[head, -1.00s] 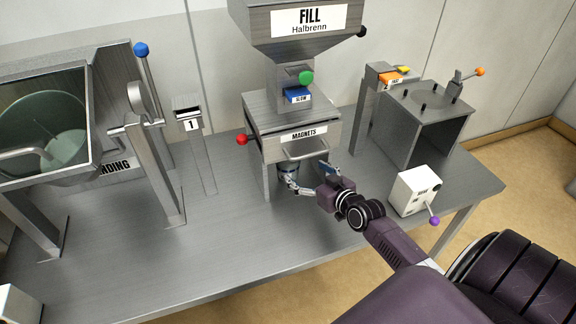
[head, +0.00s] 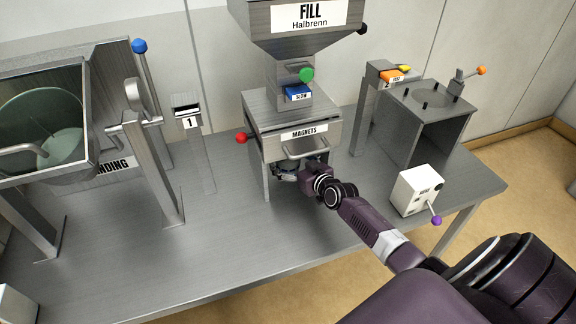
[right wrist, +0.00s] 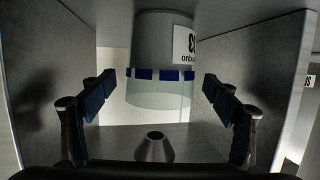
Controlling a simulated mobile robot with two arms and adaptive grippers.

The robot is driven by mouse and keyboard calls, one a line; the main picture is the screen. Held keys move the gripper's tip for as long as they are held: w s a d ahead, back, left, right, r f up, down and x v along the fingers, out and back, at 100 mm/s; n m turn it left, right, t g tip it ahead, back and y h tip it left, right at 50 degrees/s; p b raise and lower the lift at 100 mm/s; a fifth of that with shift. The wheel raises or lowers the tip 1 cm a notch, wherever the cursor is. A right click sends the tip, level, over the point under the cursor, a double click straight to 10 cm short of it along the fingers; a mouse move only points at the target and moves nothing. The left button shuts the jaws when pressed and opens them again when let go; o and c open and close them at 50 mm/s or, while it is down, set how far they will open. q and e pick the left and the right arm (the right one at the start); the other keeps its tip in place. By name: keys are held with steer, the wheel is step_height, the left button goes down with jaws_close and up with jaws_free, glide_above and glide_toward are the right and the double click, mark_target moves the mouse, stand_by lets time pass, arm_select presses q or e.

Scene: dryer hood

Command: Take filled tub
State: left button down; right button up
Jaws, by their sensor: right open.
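The tub (right wrist: 160,45) is a pale grey-green, see-through cylinder with a ring of blue blocks and a white label. It stands under the MAGNETS housing (head: 300,134) of the fill station; in the head view it is almost wholly hidden by the housing and my gripper. My right gripper (head: 298,174) reaches in below the housing's handle. In the right wrist view its blue-padded fingers (right wrist: 160,92) are spread wide, left and right of the tub. The tub lies ahead between them, and I see gaps on both sides. My left gripper is not in view.
Metal side walls (right wrist: 37,70) stand close outside both fingers. A white box with a purple-knobbed lever (head: 416,191) stands to the right of my arm.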

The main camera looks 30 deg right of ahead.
steer(key=c, duration=1.3)
steer(key=shift+c, duration=0.9)
steer(key=shift+r, duration=0.2)
